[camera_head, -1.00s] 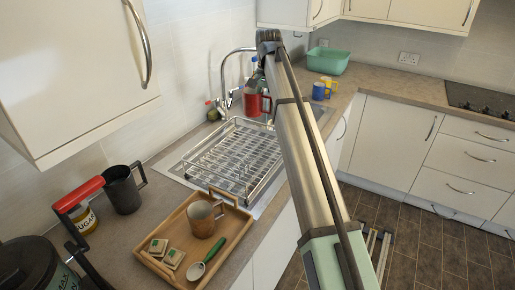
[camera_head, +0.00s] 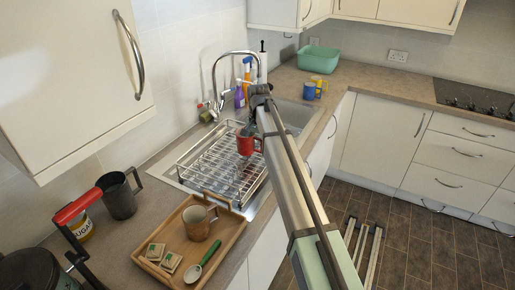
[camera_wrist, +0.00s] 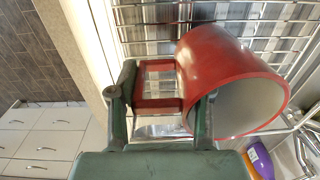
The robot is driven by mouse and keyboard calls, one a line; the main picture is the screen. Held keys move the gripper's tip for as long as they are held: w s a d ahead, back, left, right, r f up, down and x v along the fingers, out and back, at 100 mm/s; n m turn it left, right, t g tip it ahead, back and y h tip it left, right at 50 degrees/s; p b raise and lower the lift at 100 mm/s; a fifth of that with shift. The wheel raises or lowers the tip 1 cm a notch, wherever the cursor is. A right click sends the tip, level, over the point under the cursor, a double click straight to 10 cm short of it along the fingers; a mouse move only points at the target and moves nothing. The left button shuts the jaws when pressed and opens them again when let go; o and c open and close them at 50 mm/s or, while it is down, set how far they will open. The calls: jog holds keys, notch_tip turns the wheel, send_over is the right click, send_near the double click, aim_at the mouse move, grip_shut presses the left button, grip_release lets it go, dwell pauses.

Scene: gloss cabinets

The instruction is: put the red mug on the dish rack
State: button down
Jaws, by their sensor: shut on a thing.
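The red mug (camera_head: 246,144) is over the far right part of the wire dish rack (camera_head: 196,158) in the head view. In the wrist view the red mug (camera_wrist: 222,72) is large, its pale inside opening to the lower right. My gripper (camera_wrist: 163,112) is shut on the mug's square handle. In the head view my gripper (camera_head: 250,128) shows small at the arm's end, partly hidden by the arm. The wires of the dish rack (camera_wrist: 150,14) show behind the mug. I cannot tell whether the mug touches the rack.
A wooden tray (camera_head: 225,235) with a brown mug (camera_head: 197,223) sits in front of the rack. The tap (camera_head: 216,72) and bottles stand behind it. Blue and yellow mugs (camera_head: 309,91) and a green basin (camera_head: 318,60) are farther back.

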notch_tip(320, 180, down, 2)
jog(key=c, duration=0.5)
grip_release()
notch_tip(320, 180, up, 12)
jog(key=shift+r+b, duration=0.1)
jog(key=shift+b, duration=1.15)
